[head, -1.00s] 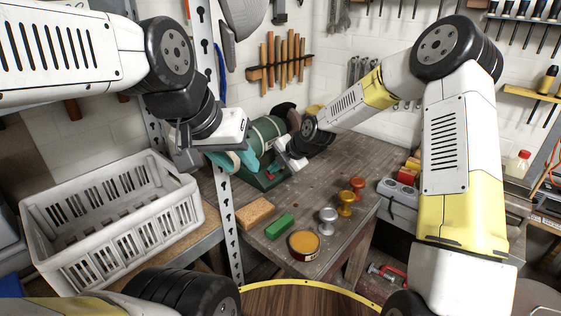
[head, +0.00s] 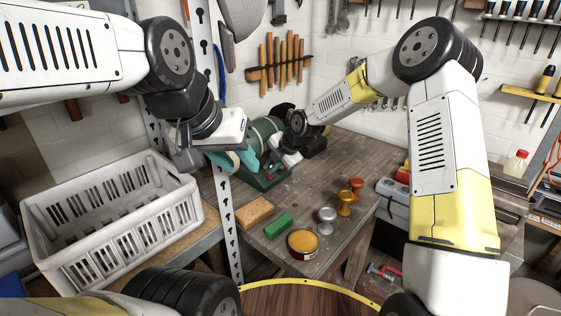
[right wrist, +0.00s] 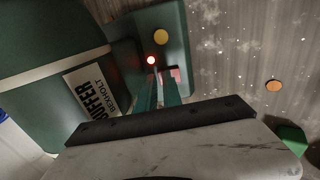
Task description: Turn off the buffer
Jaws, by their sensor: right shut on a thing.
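The green buffer (head: 262,132) stands at the back left of the workbench, partly hidden by my grippers. In the right wrist view its body (right wrist: 40,65) shows a label reading BUFFER. On its base (right wrist: 172,18) are a round yellow button (right wrist: 161,37), a lit red light (right wrist: 151,60) and a red switch part (right wrist: 176,75). My right gripper (right wrist: 162,78) has its teal fingers close together at this switch, which they partly hide. In the head view my right gripper (head: 277,160) is beside the buffer. My left gripper (head: 244,160) is left of the buffer; its finger gap is unclear.
A white crate (head: 120,213) stands at the left beside a metal upright (head: 228,215). A sponge-like block (head: 255,211), a green block (head: 279,226), a tin (head: 302,243) and several knobs lie along the bench front. The bench's right middle (head: 340,155) is clear.

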